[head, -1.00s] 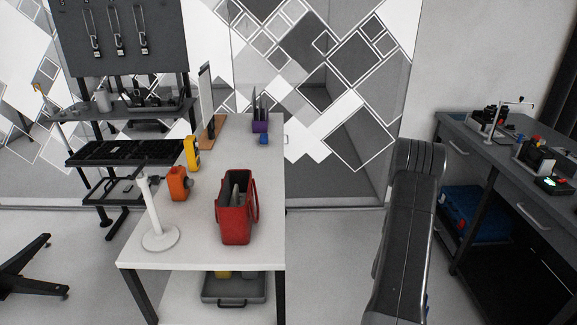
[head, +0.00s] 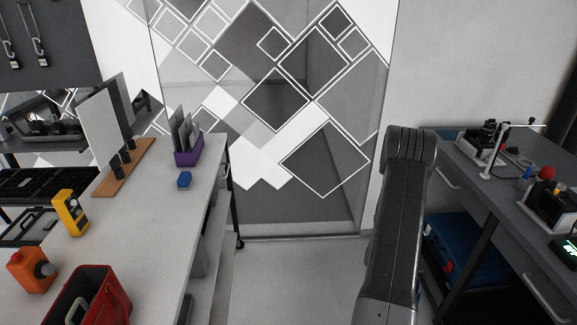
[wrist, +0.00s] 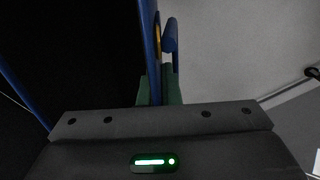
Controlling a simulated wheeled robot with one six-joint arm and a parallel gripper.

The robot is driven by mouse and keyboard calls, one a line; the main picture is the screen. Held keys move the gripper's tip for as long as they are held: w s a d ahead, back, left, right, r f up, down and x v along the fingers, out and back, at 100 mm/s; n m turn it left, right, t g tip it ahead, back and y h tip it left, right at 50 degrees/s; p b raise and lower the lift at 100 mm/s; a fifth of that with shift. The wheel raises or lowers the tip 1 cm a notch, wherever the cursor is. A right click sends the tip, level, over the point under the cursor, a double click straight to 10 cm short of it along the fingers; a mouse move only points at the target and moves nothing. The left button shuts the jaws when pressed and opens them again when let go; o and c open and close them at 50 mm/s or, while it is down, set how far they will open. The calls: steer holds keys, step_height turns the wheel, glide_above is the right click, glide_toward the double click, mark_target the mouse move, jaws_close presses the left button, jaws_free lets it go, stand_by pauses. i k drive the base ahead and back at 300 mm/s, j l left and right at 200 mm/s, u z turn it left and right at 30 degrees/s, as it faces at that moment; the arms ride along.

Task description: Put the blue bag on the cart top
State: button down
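In the wrist view, my gripper (wrist: 158,92) has greenish fingers close together around a blue strap-like handle of the blue bag (wrist: 149,45). A blue edge and a large dark area at the left look like more of the bag. Most of the bag is out of view. In the head view my arm hangs at the right of centre, and its gripper and the bag are below the picture. A long white top (head: 150,240) at the left, with a caster at its far end, seems to be the cart top.
A grey bench (head: 480,195) stands right, with a blue container (head: 470,260) underneath. Floor between is clear.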

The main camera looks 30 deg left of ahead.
mark_target(148, 239)
steer(key=i, duration=1.6)
steer(key=i+u, duration=0.2)
steer(key=u, duration=0.2)
steer(key=i+l+u, duration=0.1)
steer(key=u, duration=0.25)
steer(key=i+l+u, duration=0.1)
steer(key=i+u, duration=0.15)
steer(key=u, duration=3.25)
